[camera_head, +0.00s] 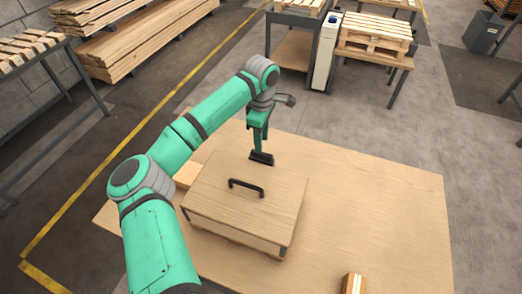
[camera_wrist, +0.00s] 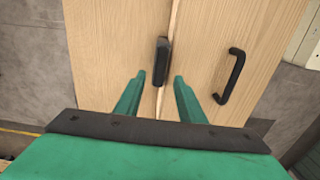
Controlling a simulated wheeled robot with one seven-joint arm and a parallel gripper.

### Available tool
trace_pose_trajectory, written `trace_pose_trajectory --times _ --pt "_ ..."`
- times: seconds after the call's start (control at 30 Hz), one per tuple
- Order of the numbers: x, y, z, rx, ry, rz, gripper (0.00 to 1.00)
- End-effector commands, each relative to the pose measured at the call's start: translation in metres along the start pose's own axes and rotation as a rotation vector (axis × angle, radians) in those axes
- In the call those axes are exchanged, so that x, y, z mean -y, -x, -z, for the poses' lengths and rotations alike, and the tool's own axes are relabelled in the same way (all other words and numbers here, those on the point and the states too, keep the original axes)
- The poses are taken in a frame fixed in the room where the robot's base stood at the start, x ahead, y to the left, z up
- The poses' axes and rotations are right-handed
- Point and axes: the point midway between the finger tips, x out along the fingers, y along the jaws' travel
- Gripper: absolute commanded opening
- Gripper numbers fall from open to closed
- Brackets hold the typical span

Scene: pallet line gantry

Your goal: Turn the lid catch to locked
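A wooden box with a flat lid (camera_head: 215,185) stands on the table; a black bar handle (camera_head: 246,187) is on the lid. The handle also shows at the right in the wrist view (camera_wrist: 232,76). The catch (camera_wrist: 162,60) is a small dark block in the wrist view, lying lengthwise along the seam beside the lid panel. It is hidden in the head view. My gripper (camera_wrist: 159,78) is open, its two green fingers apart, one on each side of the catch's near end. Contact cannot be told. In the head view my gripper (camera_head: 261,158) is at the box's far edge, fingertips hidden.
The wooden table (camera_head: 385,205) is bare to the right of the box. A small striped wooden block (camera_head: 353,284) is at its front edge. A light wooden piece (camera_head: 187,173) lies left of the box. Benches with pallets (camera_head: 375,35) stand behind, off the table.

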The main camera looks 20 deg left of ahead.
Motion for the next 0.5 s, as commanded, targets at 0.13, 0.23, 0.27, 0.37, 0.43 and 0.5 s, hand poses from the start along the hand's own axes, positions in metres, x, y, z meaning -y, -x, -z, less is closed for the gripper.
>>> trace_pose_trajectory --times 0.13,0.23,0.27,0.37,0.43,0.5 --pt "0.001 -0.028 -0.001 0.003 0.001 0.003 0.36" --pt "0.001 -0.042 0.0 0.003 0.001 0.002 0.36" --pt "0.001 -0.046 0.0 0.004 0.001 0.001 0.36" --pt "0.001 -0.055 0.0 0.002 0.002 0.001 0.36" --pt "0.001 -0.059 0.001 0.002 0.002 0.001 0.36" --pt "0.001 -0.062 0.001 0.002 0.002 0.0 0.36"
